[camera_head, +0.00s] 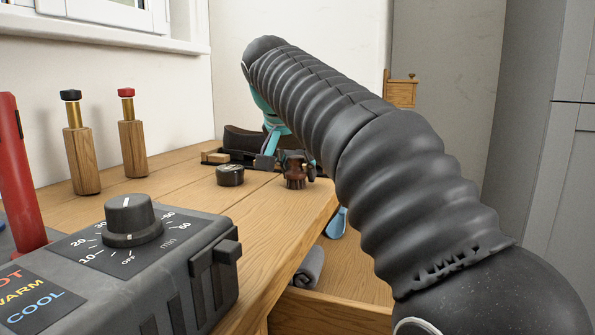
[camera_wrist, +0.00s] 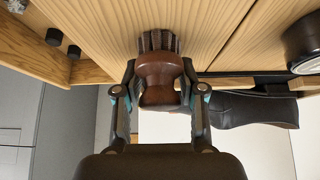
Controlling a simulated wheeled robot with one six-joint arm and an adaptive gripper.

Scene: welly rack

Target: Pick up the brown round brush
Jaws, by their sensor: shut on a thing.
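The brown round brush (camera_wrist: 159,72) has a turned dark-wood body and dark bristles. In the wrist view it sits between the two fingers of my gripper (camera_wrist: 160,95), which is shut on its body. In the head view the brush (camera_head: 295,180) is near the right edge of the wooden bench top, bristles down. The bristles look at or very close to the wood; I cannot tell whether they touch. My arm hides part of the gripper in the head view.
A black round tin (camera_head: 230,174) stands just left of the brush. A dark boot (camera_head: 243,140) lies behind. Two wooden handles (camera_head: 82,160) (camera_head: 133,150) stand at left. A grey timer box (camera_head: 150,265) fills the front left. A rolled grey cloth (camera_head: 309,267) lies below the bench edge.

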